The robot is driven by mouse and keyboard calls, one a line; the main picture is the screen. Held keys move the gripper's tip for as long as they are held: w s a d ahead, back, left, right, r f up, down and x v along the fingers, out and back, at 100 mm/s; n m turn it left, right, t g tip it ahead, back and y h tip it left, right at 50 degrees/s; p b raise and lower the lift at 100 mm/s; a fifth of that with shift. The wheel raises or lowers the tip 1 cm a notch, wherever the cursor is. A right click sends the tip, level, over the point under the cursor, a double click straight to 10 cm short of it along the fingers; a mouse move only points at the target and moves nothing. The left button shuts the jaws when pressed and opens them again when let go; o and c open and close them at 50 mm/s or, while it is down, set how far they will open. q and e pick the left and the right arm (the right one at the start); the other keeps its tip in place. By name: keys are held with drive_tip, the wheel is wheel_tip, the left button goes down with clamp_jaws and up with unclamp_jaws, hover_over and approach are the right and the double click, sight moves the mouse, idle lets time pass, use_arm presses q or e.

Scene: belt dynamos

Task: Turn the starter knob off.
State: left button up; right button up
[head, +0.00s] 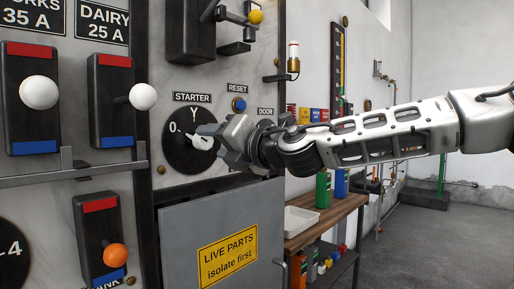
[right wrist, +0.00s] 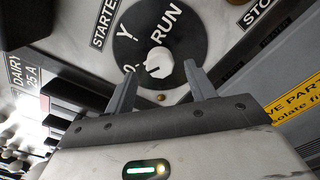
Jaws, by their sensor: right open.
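The starter knob (head: 202,142) is white and sits on a round black dial (head: 179,158) under the STARTER label. The dial carries the marks 0 and Y in the head view, and RUN also shows in the right wrist view. The knob's narrow end seems to face the 0 side, but its exact setting is hard to tell. My right gripper (head: 213,145) is open in front of the dial. In the right wrist view its fingers (right wrist: 161,70) stand apart on either side of the knob (right wrist: 158,64); contact is not clear. My left gripper is not in view.
A blue RESET button (head: 239,104) is just above my right gripper. A grey door with a yellow LIVE PARTS sign (head: 227,250) lies below. White-knobbed levers (head: 143,97) and a grey rail (head: 100,172) are at left. A wooden bench (head: 325,222) stands behind my right arm.

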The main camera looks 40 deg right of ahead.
use_arm(q)
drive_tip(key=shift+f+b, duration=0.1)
drive_tip(key=shift+b, duration=0.6)
use_arm(e)
drive_tip(key=s+d, duration=0.1)
drive_tip(key=s, duration=1.1)
drive_tip(key=shift+s, duration=0.25)
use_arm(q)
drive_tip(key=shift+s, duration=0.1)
